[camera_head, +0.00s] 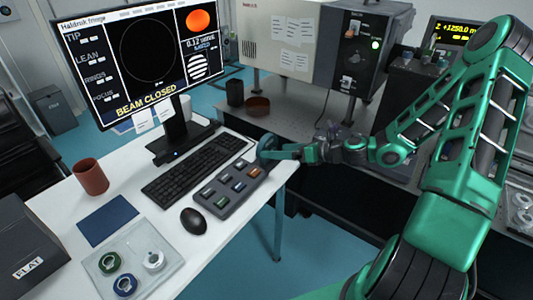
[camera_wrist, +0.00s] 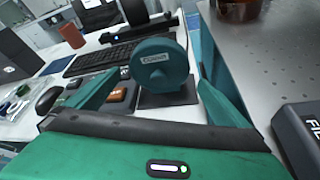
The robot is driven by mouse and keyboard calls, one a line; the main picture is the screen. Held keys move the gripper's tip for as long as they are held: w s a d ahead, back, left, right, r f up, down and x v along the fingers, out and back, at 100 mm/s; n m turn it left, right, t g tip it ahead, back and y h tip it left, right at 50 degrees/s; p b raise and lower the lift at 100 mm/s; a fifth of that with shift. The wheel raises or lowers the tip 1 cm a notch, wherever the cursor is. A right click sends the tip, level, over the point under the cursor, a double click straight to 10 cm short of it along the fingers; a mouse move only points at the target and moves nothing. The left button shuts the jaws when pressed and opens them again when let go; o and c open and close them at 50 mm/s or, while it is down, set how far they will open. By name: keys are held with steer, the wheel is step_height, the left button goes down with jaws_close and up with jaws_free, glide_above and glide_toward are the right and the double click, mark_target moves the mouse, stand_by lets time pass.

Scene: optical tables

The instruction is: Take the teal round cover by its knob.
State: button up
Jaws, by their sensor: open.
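The teal round cover (camera_wrist: 172,62) stands upright in the wrist view, its labelled face turned toward me. A small round knob shows on that face below the label. The cover's lower edge is close to a dark flat base (camera_wrist: 168,98); I cannot tell how it is held. It also shows in the head view (camera_head: 266,145), at the table's right edge. My gripper (camera_wrist: 162,80) is open, with one green finger on each side of the cover in the wrist view. In the head view my gripper (camera_head: 282,152) is right of the cover; contact cannot be made out.
A grey button box (camera_head: 232,188), a keyboard (camera_head: 195,165) and a mouse (camera_head: 193,221) lie left of the cover on the white table. A monitor (camera_head: 140,60) stands behind. A metal optical table (camera_wrist: 262,70) is at the right, with a brown-red dish (camera_head: 258,106).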

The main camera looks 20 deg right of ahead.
mark_target(276, 149)
steer(key=x, duration=0.4)
steer(key=shift+w+a+r, duration=0.1)
steer(key=shift+w+a, duration=0.05)
steer(key=shift+w, duration=0.05)
steer(key=c, duration=1.2)
steer(key=shift+r, duration=0.15)
